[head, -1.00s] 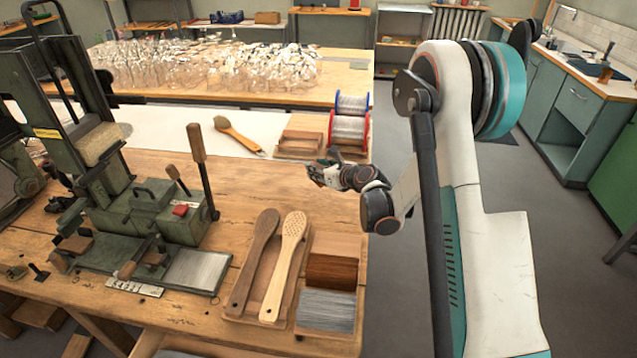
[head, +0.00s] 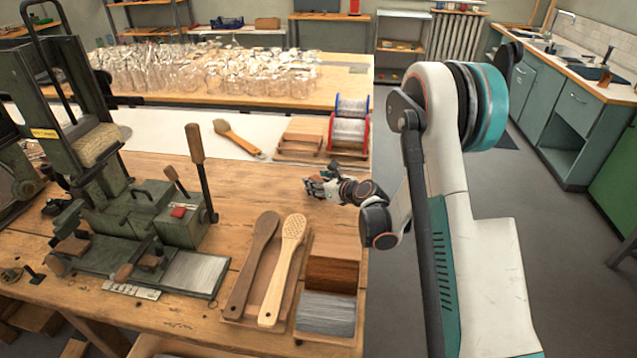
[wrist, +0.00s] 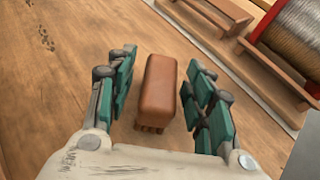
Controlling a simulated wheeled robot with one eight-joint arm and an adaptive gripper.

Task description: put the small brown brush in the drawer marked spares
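The small brown brush (wrist: 158,88) shows in the wrist view as a rounded, smooth brown block with a short row of bristle tufts at its near end. It is over the wooden bench top, between the two teal finger pads of my open gripper (wrist: 161,68), with a gap on each side. In the head view my gripper (head: 314,187) is low over the bench, near its right edge; I cannot make out the brush there. No drawer marked spares can be made out in either view.
Wire spools (head: 350,125) and wooden blocks (head: 300,138) stand just behind my gripper. A tufting machine (head: 150,205) fills the left. Two long brush bodies (head: 282,270) and a tray of blocks and bristle (head: 328,312) lie nearer. Bench between machine and gripper is clear.

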